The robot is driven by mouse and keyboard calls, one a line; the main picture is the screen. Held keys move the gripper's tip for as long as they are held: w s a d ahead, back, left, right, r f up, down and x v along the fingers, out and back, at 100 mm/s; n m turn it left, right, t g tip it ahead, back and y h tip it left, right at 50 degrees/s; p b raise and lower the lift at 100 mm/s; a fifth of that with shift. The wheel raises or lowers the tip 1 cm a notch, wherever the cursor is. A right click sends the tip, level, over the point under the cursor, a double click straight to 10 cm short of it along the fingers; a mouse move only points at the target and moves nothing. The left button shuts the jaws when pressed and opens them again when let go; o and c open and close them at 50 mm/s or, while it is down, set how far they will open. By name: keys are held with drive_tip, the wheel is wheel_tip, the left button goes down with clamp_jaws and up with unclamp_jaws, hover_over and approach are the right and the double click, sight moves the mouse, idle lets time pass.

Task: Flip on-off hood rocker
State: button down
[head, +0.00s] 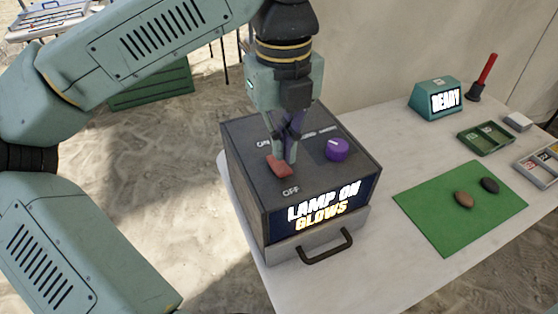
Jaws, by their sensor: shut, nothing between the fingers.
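The hood (240,180) is a dark box on the white table, with a lit front display reading "LAMP ON GLOWS". The red rocker (279,166) is on its top face, between a partly hidden "ON" label at the back and an "OFF" label at the front. My gripper (291,158) points down, shut and empty, with its fingertips at the right side of the rocker. I cannot tell whether they touch it. The fingers hide part of the top face behind the rocker.
A purple knob (337,149) stands right of my gripper on the box top. A drawer handle (325,247) juts from the front. A green mat (425,205) with two stones, a "READY" box (435,100) and small trays (485,139) lie to the right.

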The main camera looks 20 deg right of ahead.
sight(282, 168)
drive_tip(key=shift+f+b, duration=1.35)
drive_tip(key=shift+f, duration=0.2)
idle(0.5)
drive_tip(key=shift+r, duration=0.1)
drive_tip(key=shift+r+p, duration=2.45)
drive_tip(key=shift+r, duration=1.05)
